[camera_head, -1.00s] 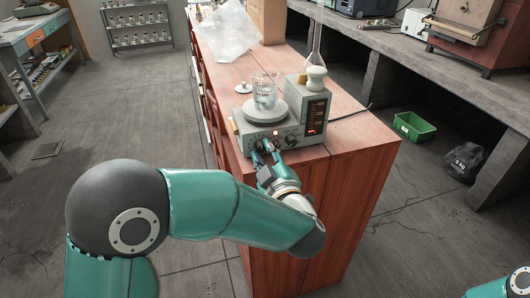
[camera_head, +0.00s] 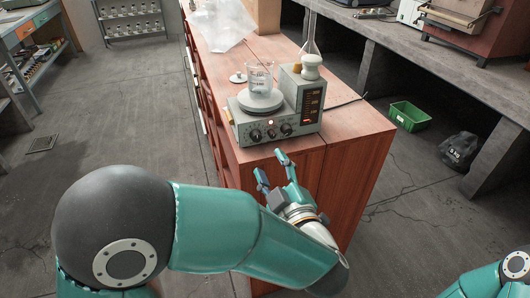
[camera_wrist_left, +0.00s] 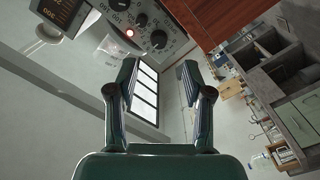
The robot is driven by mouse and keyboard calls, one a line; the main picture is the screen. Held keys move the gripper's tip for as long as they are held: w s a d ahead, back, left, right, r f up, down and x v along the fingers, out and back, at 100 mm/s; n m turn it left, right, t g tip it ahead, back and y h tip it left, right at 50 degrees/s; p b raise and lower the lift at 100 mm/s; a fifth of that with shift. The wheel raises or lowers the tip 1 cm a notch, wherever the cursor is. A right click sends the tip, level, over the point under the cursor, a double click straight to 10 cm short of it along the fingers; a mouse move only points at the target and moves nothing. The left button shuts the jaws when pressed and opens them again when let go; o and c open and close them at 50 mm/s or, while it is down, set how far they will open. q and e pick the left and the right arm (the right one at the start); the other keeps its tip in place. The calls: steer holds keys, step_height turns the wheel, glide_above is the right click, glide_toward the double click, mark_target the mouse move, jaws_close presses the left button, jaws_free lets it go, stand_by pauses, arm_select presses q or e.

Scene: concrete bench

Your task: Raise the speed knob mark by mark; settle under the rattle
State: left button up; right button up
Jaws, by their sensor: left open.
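The grey stirring hotplate (camera_head: 290,118) stands on the red-brown cabinet top, with two dark knobs on its front: a left knob (camera_head: 255,135) and a right knob (camera_head: 286,129). I cannot tell which is the speed knob. A red light glows between them. A glass beaker (camera_head: 260,77) stands upright on the round plate. My left gripper (camera_head: 270,164) is open and empty, in front of and below the panel, apart from both knobs. In the left wrist view its fingers (camera_wrist_left: 158,66) are spread, with a knob (camera_wrist_left: 158,39) beyond them. My right gripper is out of view.
A small white lid (camera_head: 238,78) and a plastic bag (camera_head: 222,25) lie behind. The cabinet's front edge is close below the panel.

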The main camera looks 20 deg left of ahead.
arm_select(q)
steer(key=shift+v, duration=1.7)
steer(key=shift+f, duration=0.15)
steer(key=w+a+f+m+g+h, duration=0.15)
steer(key=f+m+h, duration=0.25)
steer(key=f, duration=0.8)
steer(key=w+a+f+m+g+h, duration=0.1)
steer(key=w+f+m+g+h, duration=0.25)
steer(key=f, duration=0.85)
steer(key=s+f+m+g+h, duration=0.6)
steer(key=s+f+g, duration=0.3)
steer(key=s+f, duration=1)
step_height(320, 180, up, 16)
steer(key=s+p, duration=0.2)
steer(key=p, duration=1.3)
steer(key=shift+s+a, duration=0.3)
steer(key=shift+a, duration=0.1)
